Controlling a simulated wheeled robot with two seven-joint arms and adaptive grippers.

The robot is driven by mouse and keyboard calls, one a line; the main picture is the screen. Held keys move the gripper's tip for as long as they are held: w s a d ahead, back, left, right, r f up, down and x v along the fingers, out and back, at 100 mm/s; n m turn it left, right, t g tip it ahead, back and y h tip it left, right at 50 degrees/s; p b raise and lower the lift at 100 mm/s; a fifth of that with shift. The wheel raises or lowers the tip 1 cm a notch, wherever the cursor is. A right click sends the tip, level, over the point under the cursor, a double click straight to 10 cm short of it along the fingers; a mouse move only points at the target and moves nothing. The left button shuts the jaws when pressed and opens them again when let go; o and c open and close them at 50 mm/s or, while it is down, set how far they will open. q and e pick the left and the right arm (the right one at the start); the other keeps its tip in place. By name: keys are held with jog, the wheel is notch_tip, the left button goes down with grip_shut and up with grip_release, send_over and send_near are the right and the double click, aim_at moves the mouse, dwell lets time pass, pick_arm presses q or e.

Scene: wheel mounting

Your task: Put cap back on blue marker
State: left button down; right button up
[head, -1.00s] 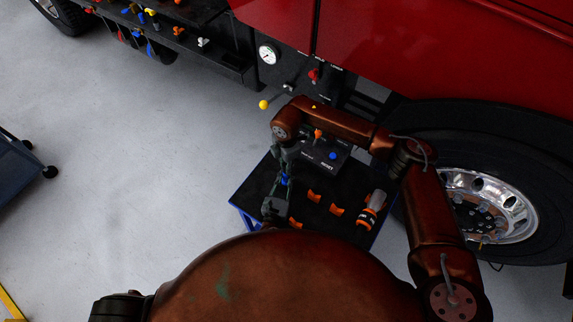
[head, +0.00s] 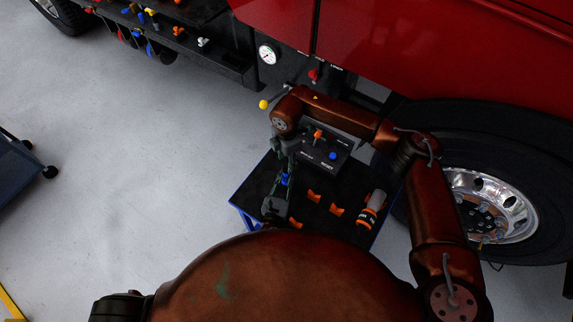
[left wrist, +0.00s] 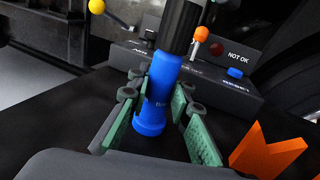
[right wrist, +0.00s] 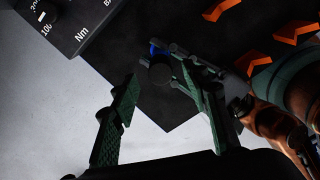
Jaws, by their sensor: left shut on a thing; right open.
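My left gripper (left wrist: 160,85) is shut on the blue marker (left wrist: 153,105), with a green-padded finger on either side. The marker stands roughly upright over the black mat; lettering on its blue part is partly hidden. A black cylindrical part (left wrist: 183,28) lies in line above the blue; I cannot tell whether it is the cap or the body. In the head view the blue also shows small (head: 285,180). My right gripper (head: 284,158) is open, above the marker. In the right wrist view, the dark round end (right wrist: 160,72) shows beyond its parted fingers, apart from them.
The black-topped table (head: 258,178) carries orange V-shaped holders (head: 313,196) and a grey-orange tool (head: 371,208). A control box (head: 342,150) with an orange-knobbed lever and blue button stands behind the marker. The red truck and its wheel (head: 490,215) are close by at right.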

notch_tip(320, 180, up, 8)
dwell(0.4)
pick_arm(q)
jog(key=c, duration=1.7)
grip_release()
pick_arm(e)
jog(key=shift+f, duration=0.1)
pick_arm(q)
jog(key=shift+s, duration=0.1)
jog(key=v, duration=1.1)
jog(key=shift+s+a, duration=0.15)
jog(key=shift+s, duration=0.25)
jog(key=shift+r, duration=0.15)
